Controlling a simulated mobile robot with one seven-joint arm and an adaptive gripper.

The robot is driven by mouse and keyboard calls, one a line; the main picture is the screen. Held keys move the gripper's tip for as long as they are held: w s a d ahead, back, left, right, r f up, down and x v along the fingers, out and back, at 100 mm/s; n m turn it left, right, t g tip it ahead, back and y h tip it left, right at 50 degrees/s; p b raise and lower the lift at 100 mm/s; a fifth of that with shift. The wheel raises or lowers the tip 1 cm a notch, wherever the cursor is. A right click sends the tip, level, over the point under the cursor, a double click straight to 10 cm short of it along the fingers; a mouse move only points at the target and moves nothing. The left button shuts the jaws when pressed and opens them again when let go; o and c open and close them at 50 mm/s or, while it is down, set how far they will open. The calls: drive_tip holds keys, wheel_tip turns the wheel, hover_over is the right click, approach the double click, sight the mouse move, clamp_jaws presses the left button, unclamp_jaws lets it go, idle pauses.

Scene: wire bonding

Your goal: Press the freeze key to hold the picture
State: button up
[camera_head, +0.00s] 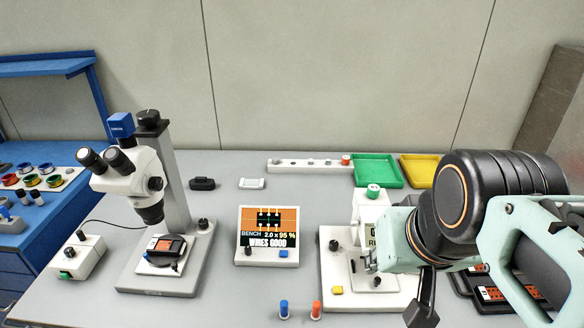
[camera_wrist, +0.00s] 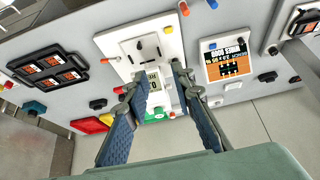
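The display unit (camera_head: 267,220) stands mid-bench and shows an orange-and-black picture with the words "WIRES GOOD". On its front ledge are a blue key (camera_head: 283,254) and a dark knob (camera_head: 248,251). I cannot read any label on the key. My gripper (camera_head: 371,262) is over the white bonding machine (camera_head: 331,270), right of the display and apart from the key. In the wrist view my gripper (camera_wrist: 153,80) has its fingers apart with nothing held between them.
A microscope (camera_head: 140,180) stands left of the display. Blue and orange pegs (camera_head: 284,308) stand at the front. Green (camera_head: 377,171) and yellow (camera_head: 420,170) trays are at the back right. The bonding machine has a yellow button (camera_head: 337,290). Clear bench lies between microscope and display.

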clamp_jaws()
idle(1.1)
